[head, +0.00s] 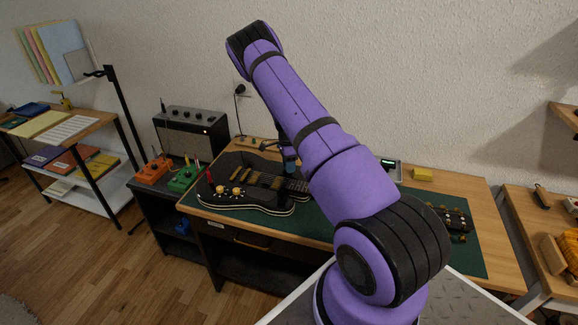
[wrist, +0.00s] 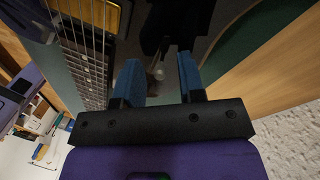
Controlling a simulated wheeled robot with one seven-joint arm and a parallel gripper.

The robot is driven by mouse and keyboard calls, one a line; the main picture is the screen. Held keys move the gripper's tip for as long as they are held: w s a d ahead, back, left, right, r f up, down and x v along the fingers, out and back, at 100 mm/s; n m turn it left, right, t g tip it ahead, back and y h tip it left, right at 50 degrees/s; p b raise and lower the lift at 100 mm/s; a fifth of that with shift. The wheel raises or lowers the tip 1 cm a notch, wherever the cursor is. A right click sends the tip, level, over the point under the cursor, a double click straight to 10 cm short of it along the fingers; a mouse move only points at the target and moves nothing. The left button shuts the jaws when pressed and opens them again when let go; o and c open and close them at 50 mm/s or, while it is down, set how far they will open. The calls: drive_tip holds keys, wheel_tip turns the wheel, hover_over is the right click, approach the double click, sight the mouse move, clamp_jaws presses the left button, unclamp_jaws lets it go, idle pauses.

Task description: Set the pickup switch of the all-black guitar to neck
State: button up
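The black guitar (head: 262,207), with pale edging and gold knobs, lies on the green mat of the bench. My gripper (head: 289,164) is over the guitar's far side near the neck end, partly hidden by my arm. In the wrist view my gripper (wrist: 160,78) has its two blue fingers apart. A small pale-tipped knob, apparently the pickup switch (wrist: 158,73), shows between the fingertips, with a gap visible on both sides. Strings and a gold-framed pickup (wrist: 103,12) run along the left. The lever's exact position is hard to tell.
Orange (head: 153,172) and green (head: 184,179) pedals and an amplifier (head: 192,133) stand left of the bench. A small device (head: 390,168) and a yellow box (head: 422,174) sit at the back right.

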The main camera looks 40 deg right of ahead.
clamp_jaws()
drive_tip(key=shift+s+d+t+y, duration=0.2)
drive_tip(key=shift+s+t+y, duration=0.2)
drive_tip(key=shift+t, duration=0.3)
drive_tip(key=shift+s+d+t+y, duration=0.1)
drive_tip(key=shift+s+t+y, duration=0.1)
drive_tip(key=shift+t+y, duration=0.7)
drive_tip(key=shift+t, duration=0.3)
unclamp_jaws()
